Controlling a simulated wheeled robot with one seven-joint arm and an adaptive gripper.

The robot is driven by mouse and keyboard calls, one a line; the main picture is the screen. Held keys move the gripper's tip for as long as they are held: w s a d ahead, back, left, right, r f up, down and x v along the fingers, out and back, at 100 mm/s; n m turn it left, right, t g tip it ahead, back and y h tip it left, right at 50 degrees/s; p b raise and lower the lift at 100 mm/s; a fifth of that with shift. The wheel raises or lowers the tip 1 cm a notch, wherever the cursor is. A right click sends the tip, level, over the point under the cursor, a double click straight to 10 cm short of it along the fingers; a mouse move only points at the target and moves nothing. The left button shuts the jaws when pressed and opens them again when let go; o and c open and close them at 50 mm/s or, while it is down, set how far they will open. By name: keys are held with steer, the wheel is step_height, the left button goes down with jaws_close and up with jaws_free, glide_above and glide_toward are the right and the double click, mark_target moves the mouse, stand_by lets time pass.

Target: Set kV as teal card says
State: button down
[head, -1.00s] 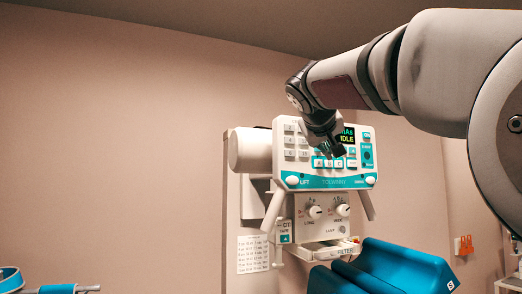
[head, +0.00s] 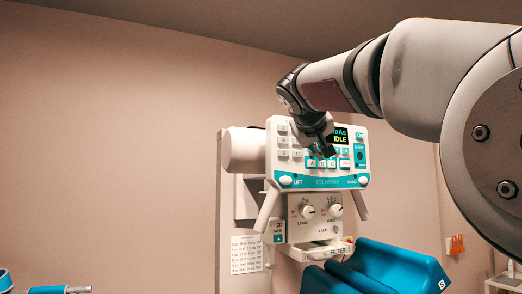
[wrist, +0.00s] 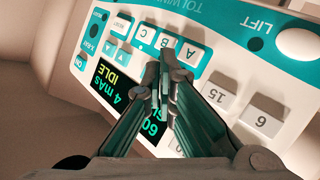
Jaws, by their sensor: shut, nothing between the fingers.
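The white and teal control panel (head: 290,180) faces me on the tube head, with keys and a dark display (head: 342,136) that reads mAs and IDLE. In the wrist view the display (wrist: 112,78) shows "4 mAs IDLE", and a partly covered "60" shows on its other side. My gripper (head: 328,152) is shut and empty in front of the panel. In the wrist view its fingertips (wrist: 164,55) lie over the key row, by the key marked B (wrist: 164,42); I cannot tell whether they touch.
Below the panel are two knobs (head: 307,211) and a filter drawer (head: 322,250). A printed white sheet (head: 246,255) hangs at left, its text too small to read. Blue cushions (head: 385,268) lie at lower right. Orange items (head: 457,245) hang on the right wall.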

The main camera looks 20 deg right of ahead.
steer(key=shift+w, duration=0.4)
stand_by(0.3)
steer(key=shift+s, duration=0.8)
steer(key=shift+s+d+b, duration=0.1)
steer(key=shift+s+b, duration=0.5)
steer(key=shift+s, duration=1.95)
